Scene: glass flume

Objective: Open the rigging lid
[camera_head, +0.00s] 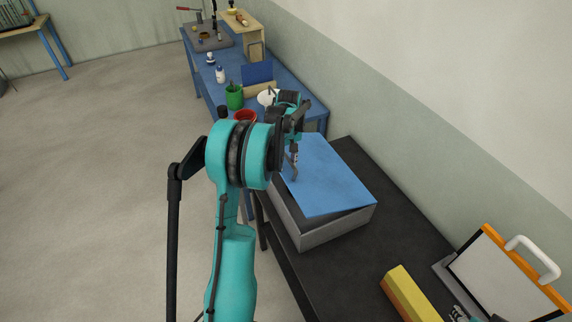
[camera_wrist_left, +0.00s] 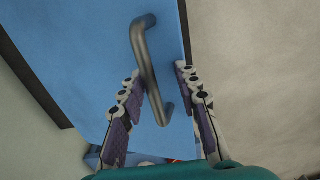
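The rigging lid (camera_head: 325,182) is a blue panel on a grey box (camera_head: 335,230) that stands on a black bench. A dark gap shows between lid and box at the front right, so the lid seems slightly raised there. In the left wrist view the blue lid (camera_wrist_left: 95,65) carries a grey bar handle (camera_wrist_left: 148,70). My left gripper (camera_head: 293,172) is over the lid's left part. In the left wrist view its fingers (camera_wrist_left: 161,78) are apart, with the handle between them, closer to the left finger. Contact is unclear. I cannot make out my right gripper.
The black bench (camera_head: 395,232) has bare room right of the box. A yellow block (camera_head: 410,293) and an orange-edged case with a white handle (camera_head: 505,275) are at the lower right. A blue table (camera_head: 293,88) behind holds a green cup (camera_head: 235,97) and a red bowl (camera_head: 245,117).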

